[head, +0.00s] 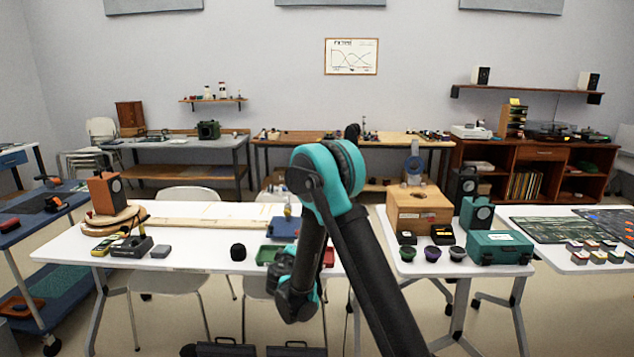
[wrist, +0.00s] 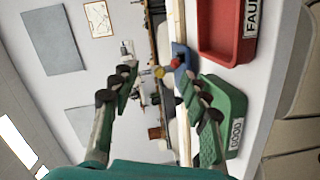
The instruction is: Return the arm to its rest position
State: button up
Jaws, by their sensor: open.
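My arm rises from the bottom of the head view, bends at a teal elbow (head: 330,170) and hangs down to the dark wrist (head: 297,295), in front of the near white table. The wrist covers my fingers in that view. In the wrist view my gripper (wrist: 165,84) is open, its two fingers well apart with nothing between them. Beyond the right finger are a green tray (wrist: 238,100) with a label and a red tray (wrist: 222,30) with a label; the picture is turned sideways.
The white table (head: 190,245) holds a wooden turntable-like stand with a brown box (head: 106,192), a black knob-like object (head: 238,252) and trays. To the right stand a wooden box (head: 418,210) and a teal case (head: 499,247). Chairs stand behind the table.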

jog(key=s+d+r+m+g+h, duration=0.15)
jog(key=s+d, duration=0.25)
jog(key=d, duration=0.4)
jog(key=s+d+m+g, duration=0.3)
jog(key=s+d, duration=0.2)
jog(key=d, duration=0.2)
jog(key=s+d+r+m+g+h, duration=0.1)
jog(key=s+d+m+g, duration=0.25)
jog(key=d, duration=0.45)
jog(key=s+d+f+m+g+y, duration=0.1)
jog(key=s+f+m+g+y, duration=0.1)
jog(key=s, duration=1.1)
jog(key=s+d+f+m+g+y, duration=0.1)
jog(key=s+f+m+g+y, duration=0.1)
jog(key=s, duration=1.1)
jog(key=shift+d+f+y, duration=0.4)
jog(key=shift+f+y, duration=0.15)
jog(key=shift+c, duration=0.4)
